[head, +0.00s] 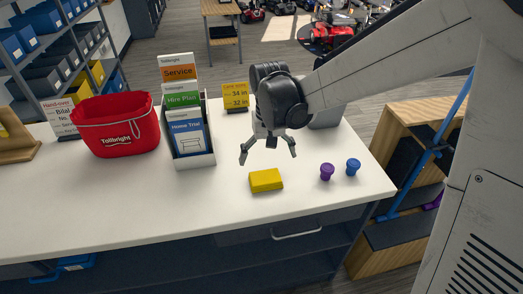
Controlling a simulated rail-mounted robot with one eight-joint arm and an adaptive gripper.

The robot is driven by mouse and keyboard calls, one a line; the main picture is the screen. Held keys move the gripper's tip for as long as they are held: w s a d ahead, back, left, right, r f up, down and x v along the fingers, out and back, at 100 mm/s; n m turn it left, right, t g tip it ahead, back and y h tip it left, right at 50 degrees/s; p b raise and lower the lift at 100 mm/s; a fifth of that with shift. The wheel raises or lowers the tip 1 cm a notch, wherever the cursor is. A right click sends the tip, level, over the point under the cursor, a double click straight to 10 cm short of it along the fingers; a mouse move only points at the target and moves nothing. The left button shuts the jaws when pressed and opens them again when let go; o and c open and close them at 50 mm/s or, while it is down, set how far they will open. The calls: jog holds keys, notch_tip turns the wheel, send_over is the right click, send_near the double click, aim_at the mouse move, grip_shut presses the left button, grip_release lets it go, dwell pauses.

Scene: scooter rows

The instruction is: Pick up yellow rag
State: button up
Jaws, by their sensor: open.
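The yellow rag (266,180) lies as a small folded block on the white counter, near its front edge. My gripper (268,158) is open and empty, pointing down above and just behind the rag in the head view. Its two fingers are spread to the left and right. I see a gap between the fingertips and the rag, but I cannot tell the exact height.
A purple knob-like item (327,172) and a blue one (353,167) stand right of the rag. A brochure holder (195,160) and a red bucket (118,128) stand to the left. A yellow sign (235,96) is behind. The counter's (100,205) front left is clear.

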aim_at(266, 177)
jog(key=shift+a+f+p, duration=0.15)
jog(key=shift+f, duration=2.15)
jog(key=shift+a+f+p, duration=0.1)
jog(key=shift+f+p, duration=0.05)
jog(key=shift+f, duration=2.1)
jog(key=shift+s, duration=0.1)
jog(key=c, duration=1.1)
